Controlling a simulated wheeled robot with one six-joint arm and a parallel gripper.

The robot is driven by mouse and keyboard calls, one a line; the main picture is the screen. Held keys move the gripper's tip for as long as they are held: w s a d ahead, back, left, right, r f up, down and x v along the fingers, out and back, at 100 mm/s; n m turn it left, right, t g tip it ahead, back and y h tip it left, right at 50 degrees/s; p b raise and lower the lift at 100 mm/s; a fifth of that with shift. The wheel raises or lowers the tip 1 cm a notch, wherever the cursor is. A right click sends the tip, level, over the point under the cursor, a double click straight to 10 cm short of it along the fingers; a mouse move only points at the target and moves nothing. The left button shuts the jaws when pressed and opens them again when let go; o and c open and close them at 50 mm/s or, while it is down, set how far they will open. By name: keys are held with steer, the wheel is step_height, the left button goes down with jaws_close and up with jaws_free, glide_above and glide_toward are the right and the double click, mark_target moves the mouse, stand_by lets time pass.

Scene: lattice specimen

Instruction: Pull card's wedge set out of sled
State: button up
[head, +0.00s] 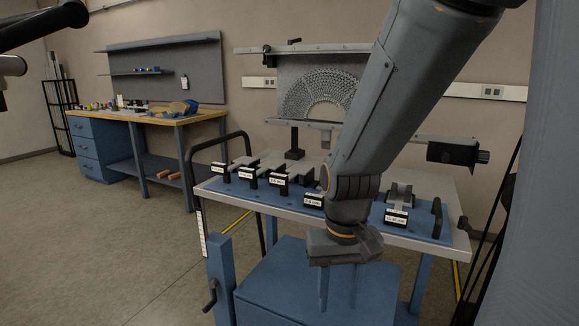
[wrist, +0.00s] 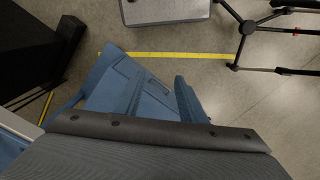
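Several black blocks with white labels stand in a row on the blue top of the work table (head: 455,240). They include a far left block (head: 219,169), one beside it (head: 248,175), another (head: 279,181), one left of my arm (head: 313,201) and one right of it (head: 396,217). Grey pieces extend behind them. The labels are too small to read surely, and I cannot tell which part is the sled or which card is meant. My gripper (head: 340,297) points down in front of the table edge, empty. Its two fingers stand apart in the wrist view (wrist: 160,98).
A lattice panel (head: 318,92) stands in a frame behind the table. A black handle (head: 437,218) rises at the table's right end. My arm hides part of the block row. A workbench (head: 150,115) is at the back left. The floor at left is clear.

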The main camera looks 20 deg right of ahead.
steer(key=w+r+m+p, duration=0.2)
steer(key=w+r+m, duration=0.2)
steer(key=w, duration=0.3)
steer(key=w+d+r+m+p, duration=0.1)
steer(key=w+r+m+p, duration=0.1)
steer(key=w+r+m, duration=0.45)
steer(key=w+r+m+p, duration=0.2)
steer(key=w, duration=0.6)
step_height(320, 180, up, 7)
steer(key=m+t+y+p, duration=0.1)
steer(key=m+p, duration=0.3)
steer(key=m, duration=0.8)
glide_above(279, 175)
steer(key=shift+s+d+r, duration=0.1)
steer(key=shift+s+d, duration=0.2)
steer(key=shift+d, duration=0.15)
steer(key=shift+w, duration=0.1)
steer(key=shift+w+a+f+p, duration=0.1)
steer(key=shift+f+p, duration=0.15)
steer(key=shift+f, duration=1.05)
steer(key=shift+w+a+f+p, duration=0.1)
steer(key=shift+a+f+p, duration=0.1)
steer(key=shift+f, duration=1.05)
steer(key=shift+w+a+f+p, duration=0.1)
steer(key=shift+f+p, duration=0.15)
steer(key=shift+f, duration=1.05)
jaws_close()
